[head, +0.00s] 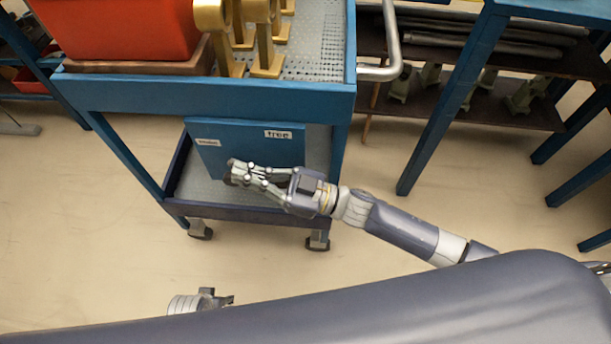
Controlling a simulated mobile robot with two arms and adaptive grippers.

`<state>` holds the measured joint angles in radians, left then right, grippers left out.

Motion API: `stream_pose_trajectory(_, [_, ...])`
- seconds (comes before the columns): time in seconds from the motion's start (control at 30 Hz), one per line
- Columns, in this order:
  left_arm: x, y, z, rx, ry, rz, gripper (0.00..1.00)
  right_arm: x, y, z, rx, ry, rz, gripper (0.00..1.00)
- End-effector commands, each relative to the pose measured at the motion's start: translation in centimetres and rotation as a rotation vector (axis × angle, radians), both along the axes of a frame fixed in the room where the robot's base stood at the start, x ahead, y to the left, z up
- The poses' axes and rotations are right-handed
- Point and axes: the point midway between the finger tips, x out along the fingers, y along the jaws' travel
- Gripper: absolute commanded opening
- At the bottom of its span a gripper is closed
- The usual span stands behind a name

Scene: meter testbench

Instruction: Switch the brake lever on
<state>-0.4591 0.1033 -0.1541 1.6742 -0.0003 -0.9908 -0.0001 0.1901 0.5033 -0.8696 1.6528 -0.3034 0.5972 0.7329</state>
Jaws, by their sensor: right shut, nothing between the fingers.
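A blue panel (250,145) stands on the lower shelf of a blue cart. It carries a small white label at its upper left, too small to read surely, and another at its upper right that seems to read "free". My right gripper (236,174) reaches in from the right, shut and empty, in front of the panel's lower part. A small dark piece shows at its fingertips; I cannot tell whether it is the brake lever or a finger pad. No lever is clearly visible. My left gripper (218,299) is at the bottom, mostly hidden behind my own body.
The cart's top (315,50) holds a red container (125,25) and several gold brackets (262,40). A metal handle (391,45) juts from its right side. Blue racks stand at right, with dark pipes on a shelf (460,75). The floor (90,230) at left is clear.

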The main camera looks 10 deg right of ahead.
Motion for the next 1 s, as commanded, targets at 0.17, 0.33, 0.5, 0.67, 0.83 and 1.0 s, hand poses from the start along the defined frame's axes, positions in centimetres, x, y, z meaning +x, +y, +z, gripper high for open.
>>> stream_pose_trajectory(0.17, [0.0, -0.1, 0.1, -0.002, -0.001, 0.0, 0.4, 0.0, 0.0, 0.0, 0.0, 0.0, 0.0, 0.0])
stream_pose_trajectory(0.33, [0.1, -0.2, 0.1, -0.002, -0.001, 0.001, 0.4, -0.4, -1.1, -0.4, -0.001, 0.002, -0.001, 0.0])
stream_pose_trajectory(0.5, [0.1, -0.1, 0.1, -0.001, -0.001, 0.0, 0.4, -1.5, -4.1, -1.3, -0.004, 0.003, -0.002, 0.0])
stream_pose_trajectory(0.67, [0.0, -0.1, 0.1, -0.001, -0.001, 0.0, 0.4, -2.6, -7.2, -2.2, -0.004, 0.003, -0.002, 0.0])
stream_pose_trajectory(0.83, [0.0, -0.1, 0.1, -0.001, -0.001, 0.0, 0.4, -3.5, -9.7, -2.8, -0.002, 0.002, -0.001, 0.0])
stream_pose_trajectory(1.0, [0.0, -0.1, 0.1, -0.001, -0.001, 0.0, 0.4, -3.9, -10.8, -3.1, -0.001, 0.001, -0.001, 0.0])
